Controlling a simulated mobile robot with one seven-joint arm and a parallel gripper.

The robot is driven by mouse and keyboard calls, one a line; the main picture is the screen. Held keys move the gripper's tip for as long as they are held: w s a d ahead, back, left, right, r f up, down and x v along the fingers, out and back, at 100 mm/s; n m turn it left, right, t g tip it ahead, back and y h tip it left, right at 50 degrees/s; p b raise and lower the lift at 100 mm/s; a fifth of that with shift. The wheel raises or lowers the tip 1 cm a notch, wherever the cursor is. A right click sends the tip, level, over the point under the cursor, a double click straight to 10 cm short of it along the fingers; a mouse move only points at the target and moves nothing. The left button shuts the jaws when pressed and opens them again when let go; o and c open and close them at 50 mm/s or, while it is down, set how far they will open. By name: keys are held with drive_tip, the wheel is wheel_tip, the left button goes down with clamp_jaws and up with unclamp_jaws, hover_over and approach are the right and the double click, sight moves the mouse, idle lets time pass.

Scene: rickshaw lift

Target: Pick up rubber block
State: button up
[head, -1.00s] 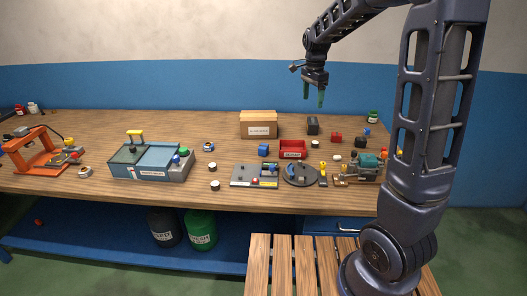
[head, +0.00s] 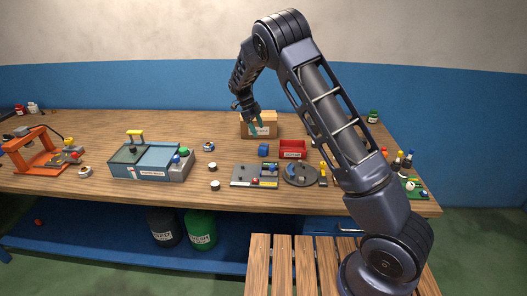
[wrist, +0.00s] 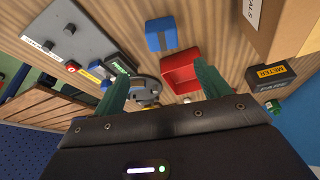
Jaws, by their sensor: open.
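I cannot tell for certain which object is the rubber block. A blue block (head: 263,150) lies on the workbench left of a red open bin (head: 293,149). The same blue block (wrist: 160,33) and red bin (wrist: 182,72) show beyond my fingers in the wrist view. My gripper (head: 256,126) has green fingers spread apart with nothing between them. It hangs above the bench, in front of the cardboard box in the head view. In the wrist view my gripper (wrist: 159,78) is well above the objects. My arm hides part of the bench's right side.
A cardboard box (head: 268,119) stands at the back. A grey panel (head: 250,182) and round grey plate (head: 300,174) lie in front.

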sight(263, 146)
drive_tip(key=x, duration=0.3)
drive_tip(key=a+x, duration=0.1)
drive_tip(key=x, duration=0.2)
drive_tip(key=shift+w+f, duration=0.15)
drive_tip(key=shift+f, duration=0.15)
drive_tip(key=shift+w+x, duration=0.2)
drive_tip(key=shift+x, duration=1.1)
drive_tip(key=shift+w+x, duration=0.15)
drive_tip(key=shift+x, duration=1.15)
drive_tip(key=c, duration=1.1)
